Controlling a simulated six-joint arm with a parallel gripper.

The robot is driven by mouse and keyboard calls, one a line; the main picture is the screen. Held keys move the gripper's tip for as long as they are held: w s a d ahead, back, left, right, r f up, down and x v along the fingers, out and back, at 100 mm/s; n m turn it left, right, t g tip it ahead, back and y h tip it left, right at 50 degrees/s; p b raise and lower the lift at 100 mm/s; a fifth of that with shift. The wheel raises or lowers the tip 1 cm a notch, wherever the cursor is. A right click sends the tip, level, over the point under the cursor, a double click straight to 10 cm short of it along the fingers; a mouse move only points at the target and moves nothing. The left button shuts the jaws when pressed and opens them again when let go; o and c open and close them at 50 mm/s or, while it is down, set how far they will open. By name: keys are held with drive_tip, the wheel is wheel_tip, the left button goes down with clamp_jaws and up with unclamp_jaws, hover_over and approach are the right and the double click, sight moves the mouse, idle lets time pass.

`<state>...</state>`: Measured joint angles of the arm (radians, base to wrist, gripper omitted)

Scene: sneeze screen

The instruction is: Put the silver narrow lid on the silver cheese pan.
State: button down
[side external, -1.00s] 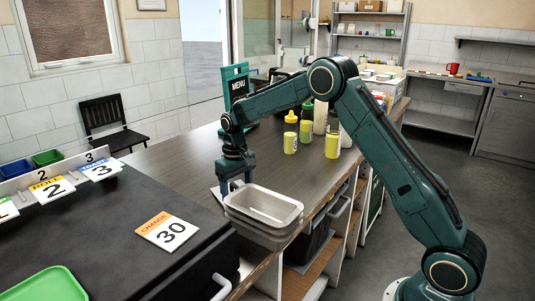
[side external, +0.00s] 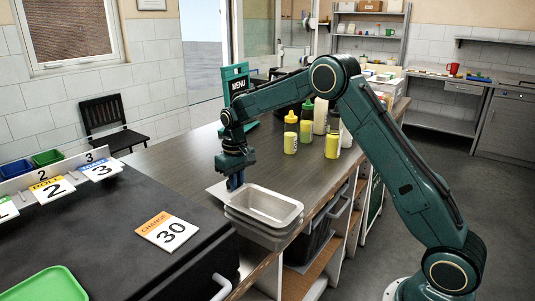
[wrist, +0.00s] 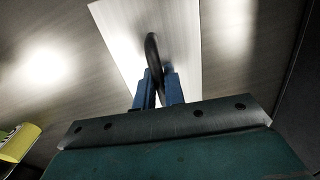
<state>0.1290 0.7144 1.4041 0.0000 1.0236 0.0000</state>
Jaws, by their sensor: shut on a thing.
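The silver narrow lid (wrist: 122,40) is a flat, pale metal plate with a dark upright loop handle (wrist: 152,52), seen in the wrist view. My gripper (wrist: 159,88) is shut on this handle, with a blue finger on each side of it. In the side view, my gripper (side external: 236,186) points down at the left end of a silver rectangular pan (side external: 290,219). Only a pale edge of the lid (side external: 216,190) shows there, left of the pan and partly hidden by my gripper. The pan is open-topped and looks empty. I cannot tell whether the lid touches the counter.
More pan rims show beneath the silver pan. Yellow-labelled bottles (side external: 332,146) and a green menu stand (side external: 237,92) stand farther back on the dark counter (side external: 185,150). The counter's middle is clear.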

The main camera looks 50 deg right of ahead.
drive_tip(key=shift+r, duration=1.45)
drive_tip(key=shift+w+a+r, duration=0.15)
drive_tip(key=shift+w+r, duration=0.2)
drive_tip(key=shift+w, duration=0.15)
drive_tip(key=shift+w+a+r+n, duration=0.65)
drive_tip(key=shift+w+r+n, duration=1.1)
drive_tip(key=shift+r, duration=1.6)
drive_tip(key=s+d+r+m, duration=0.2)
drive_tip(key=s+r, duration=0.6)
drive_tip(key=s, duration=0.6)
drive_tip(key=s+a+f, duration=0.2)
drive_tip(key=s+a, duration=0.4)
drive_tip(key=a, duration=0.2)
drive_tip(key=shift+a, duration=0.2)
